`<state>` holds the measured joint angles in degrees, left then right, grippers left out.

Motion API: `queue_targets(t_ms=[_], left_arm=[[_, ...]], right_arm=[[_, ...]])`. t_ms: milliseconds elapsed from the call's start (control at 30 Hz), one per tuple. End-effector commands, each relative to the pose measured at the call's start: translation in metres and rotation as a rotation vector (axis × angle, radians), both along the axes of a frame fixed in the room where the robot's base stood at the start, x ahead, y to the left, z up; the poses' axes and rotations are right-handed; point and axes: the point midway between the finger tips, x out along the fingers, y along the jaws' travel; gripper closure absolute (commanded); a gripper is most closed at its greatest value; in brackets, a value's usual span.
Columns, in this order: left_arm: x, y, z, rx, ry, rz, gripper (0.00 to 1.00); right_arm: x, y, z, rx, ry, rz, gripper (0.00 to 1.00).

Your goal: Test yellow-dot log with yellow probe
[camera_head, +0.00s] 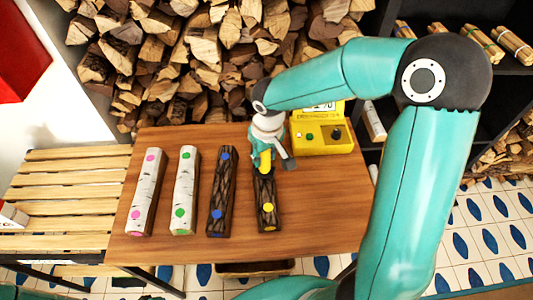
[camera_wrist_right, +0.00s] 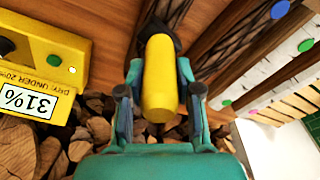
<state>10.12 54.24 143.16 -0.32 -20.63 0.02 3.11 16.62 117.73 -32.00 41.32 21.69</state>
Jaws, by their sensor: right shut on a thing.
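The yellow-dot log (camera_head: 267,220) is dark-barked and lies on the wooden table, rightmost in the row of logs. My right gripper (camera_head: 266,153) is over its far end, shut on the yellow probe (camera_head: 265,162). In the right wrist view the probe (camera_wrist_right: 160,85) is gripped between both fingers, with its black end toward a dark log (camera_wrist_right: 165,12). I cannot tell whether its tip touches the bark. The yellow meter (camera_head: 322,137) stands behind to the right; in the right wrist view its display (camera_wrist_right: 27,103) reads 31%. My left gripper is not in view.
A pink-dot log (camera_head: 145,190), a green-dot log (camera_head: 185,190) and a blue-dot log (camera_head: 220,192) lie to the left on the table (camera_head: 310,210). Stacked firewood (camera_head: 180,60) is behind. A slatted bench (camera_head: 60,190) adjoins left. The table's right front is clear.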

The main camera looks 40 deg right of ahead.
Motion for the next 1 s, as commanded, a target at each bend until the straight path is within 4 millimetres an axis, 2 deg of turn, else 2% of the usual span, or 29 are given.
queue_targets(t_ms=[1000], left_arm=[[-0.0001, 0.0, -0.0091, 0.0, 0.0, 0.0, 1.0]], right_arm=[[-0.0005, -0.0011, -0.0086, 0.0, -0.001, -0.003, 1.0]])
